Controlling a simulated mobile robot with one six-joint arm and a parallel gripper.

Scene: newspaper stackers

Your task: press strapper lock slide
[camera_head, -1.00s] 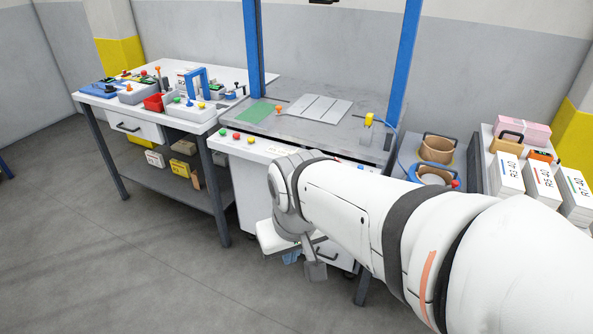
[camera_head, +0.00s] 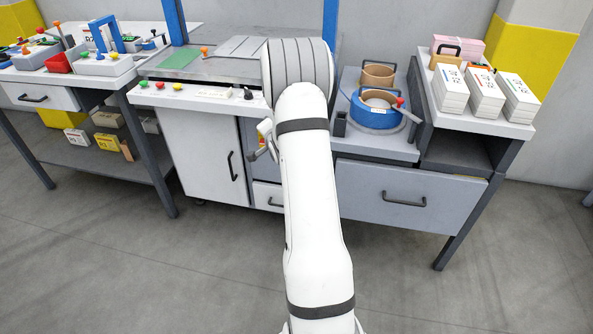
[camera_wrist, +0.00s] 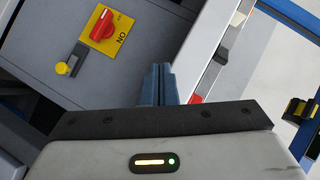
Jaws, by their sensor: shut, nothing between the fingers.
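The strapper (camera_head: 200,68), a grey table with blue posts, stands behind my arm in the head view; my arm hides its right part. In the wrist view a grey panel (camera_wrist: 45,35) carries a yellow round knob (camera_wrist: 62,68) on a short dark slide slot, which looks like the lock slide. A red rotary switch (camera_wrist: 103,25) on a yellow plate marked ON sits to its upper right. My gripper (camera_wrist: 157,68) is shut and empty, its fingertips over the panel's edge, right of the knob and apart from it. My gripper is hidden in the head view.
A side bench (camera_head: 428,195) with a blue strap reel (camera_head: 375,116) and white paper stacks (camera_head: 486,90) stands on the right. A workbench (camera_head: 40,100) with small fixtures stands on the left. The floor in front is clear.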

